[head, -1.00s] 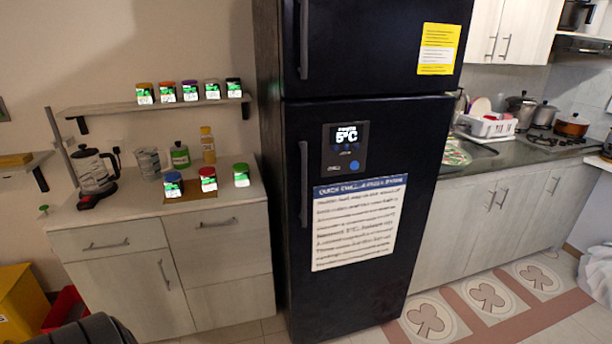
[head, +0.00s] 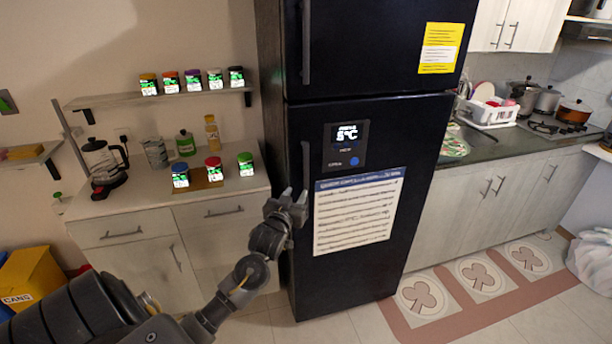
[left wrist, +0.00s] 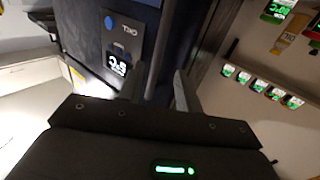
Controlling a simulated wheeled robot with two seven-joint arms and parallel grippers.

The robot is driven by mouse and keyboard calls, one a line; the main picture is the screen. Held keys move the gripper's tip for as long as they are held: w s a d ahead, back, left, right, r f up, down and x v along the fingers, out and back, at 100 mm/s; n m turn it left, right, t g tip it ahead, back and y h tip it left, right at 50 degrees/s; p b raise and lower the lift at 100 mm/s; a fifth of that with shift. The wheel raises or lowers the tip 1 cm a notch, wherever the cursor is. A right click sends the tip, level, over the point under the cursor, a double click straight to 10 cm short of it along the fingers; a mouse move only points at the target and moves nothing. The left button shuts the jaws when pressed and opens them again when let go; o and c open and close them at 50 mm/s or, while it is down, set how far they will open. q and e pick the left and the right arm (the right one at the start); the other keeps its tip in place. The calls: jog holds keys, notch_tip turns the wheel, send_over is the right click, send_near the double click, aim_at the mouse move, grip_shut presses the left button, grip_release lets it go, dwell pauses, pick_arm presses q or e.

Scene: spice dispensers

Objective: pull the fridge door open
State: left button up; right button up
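The black fridge stands in the middle of the head view, with its lower door (head: 400,145) and upper door (head: 370,45) both closed. The lower door's vertical dark handle (head: 305,163) runs along its left edge. My left gripper (head: 294,193) is at the lower part of this handle, with its fingers apart and pointing up toward the door. In the left wrist view the handle (left wrist: 154,62) shows between the two open fingers (left wrist: 158,88). I cannot tell how deep it sits between them; no finger is closed on it. My right gripper is not in view.
A paper notice (head: 357,212) and a display panel (head: 345,146) are on the lower door. Left of the fridge is a cabinet (head: 130,232) with jars and a kettle (head: 103,160), below a shelf (head: 200,97) of jars. Open floor lies in front.

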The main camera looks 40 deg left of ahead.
aim_at(305, 179)
pick_arm(q)
jog(key=p+x, duration=0.2)
jog(key=x, duration=0.7)
jog(key=shift+w+p, duration=0.3)
jog(key=shift+w, duration=0.1)
jog(key=shift+w+a+f, duration=0.1)
jog(key=shift+w+a, duration=0.2)
jog(key=shift+w, duration=0.25)
jog(key=shift+c, duration=0.3)
grip_shut()
